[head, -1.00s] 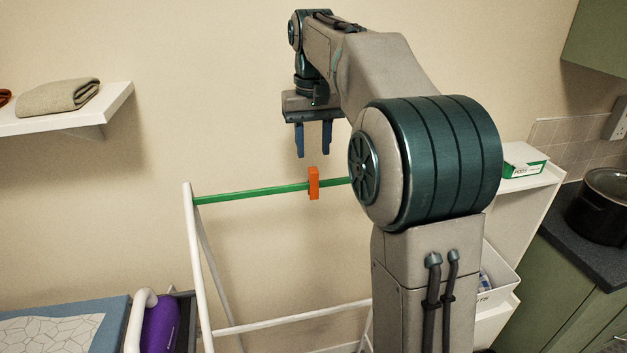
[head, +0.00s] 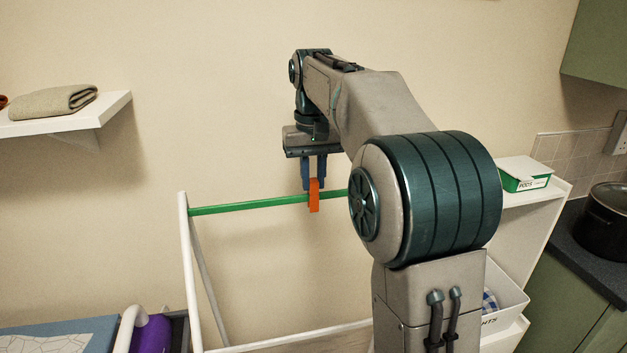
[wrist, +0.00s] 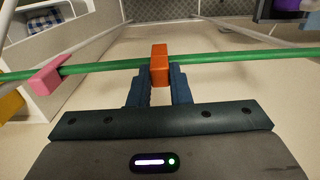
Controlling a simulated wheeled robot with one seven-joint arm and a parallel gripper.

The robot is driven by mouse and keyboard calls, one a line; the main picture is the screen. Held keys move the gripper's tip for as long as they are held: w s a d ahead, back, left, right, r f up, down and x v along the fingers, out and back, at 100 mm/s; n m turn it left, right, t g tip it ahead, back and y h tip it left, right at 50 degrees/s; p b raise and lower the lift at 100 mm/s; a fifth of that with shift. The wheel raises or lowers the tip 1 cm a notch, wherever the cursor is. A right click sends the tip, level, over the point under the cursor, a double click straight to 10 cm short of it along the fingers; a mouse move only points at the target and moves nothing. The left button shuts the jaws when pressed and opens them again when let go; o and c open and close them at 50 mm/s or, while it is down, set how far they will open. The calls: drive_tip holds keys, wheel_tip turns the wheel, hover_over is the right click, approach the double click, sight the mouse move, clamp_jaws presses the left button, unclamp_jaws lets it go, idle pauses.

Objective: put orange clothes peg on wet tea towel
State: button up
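The orange clothes peg (head: 314,196) is upright on the green rail (head: 250,205) of a white drying rack. It also shows in the wrist view (wrist: 160,64). My gripper (head: 313,180) points down from above, its blue fingers drawn in on either side of the peg and apparently touching it. In the wrist view the fingers (wrist: 160,82) flank the peg closely, with no clear gap. A blue-and-white checked cloth (wrist: 46,20) lies in a white bin; I cannot tell whether it is the wet tea towel. No towel shows on the visible rail.
A pink peg (wrist: 47,77) sits further along the rail, with a yellow item (wrist: 11,104) beyond it. A shelf (head: 70,118) holds a folded grey cloth. A white unit (head: 530,225) stands right, a purple object (head: 152,335) lower left. The wall behind is bare.

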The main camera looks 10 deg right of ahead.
sight(314, 180)
wheel_tip(314, 180, up, 7)
drive_tip(key=p, duration=0.7)
drive_tip(key=shift+r, duration=0.15)
idle(0.9)
